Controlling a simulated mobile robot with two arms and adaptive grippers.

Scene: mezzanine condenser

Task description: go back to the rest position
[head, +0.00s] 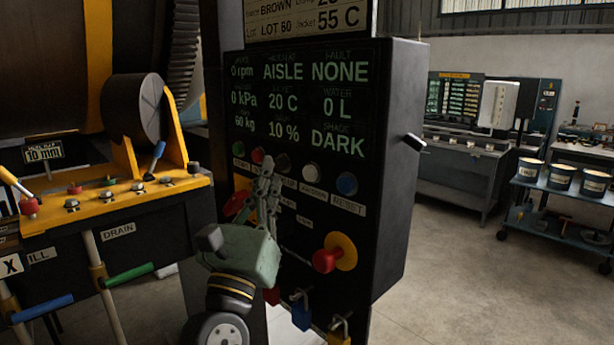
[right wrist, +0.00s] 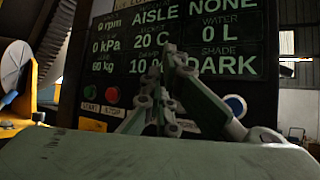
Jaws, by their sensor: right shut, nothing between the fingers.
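My right gripper (head: 267,164) is shut and empty. It points up in front of the button row of the black control panel (head: 392,190). I cannot tell whether its fingertips touch the panel. In the right wrist view the closed fingers (right wrist: 170,52) stand in front of the panel's display. The display reads AISLE, NONE, 20 C, 0 L and DARK. My left gripper is not in view.
A red emergency knob (head: 327,261) and a blue padlock (head: 301,312) are close to the right of my gripper. A yellow machine ledge (head: 120,205) with levers stands at left. A cart with buckets (head: 561,178) stands at right. Open floor (head: 455,270) lies between.

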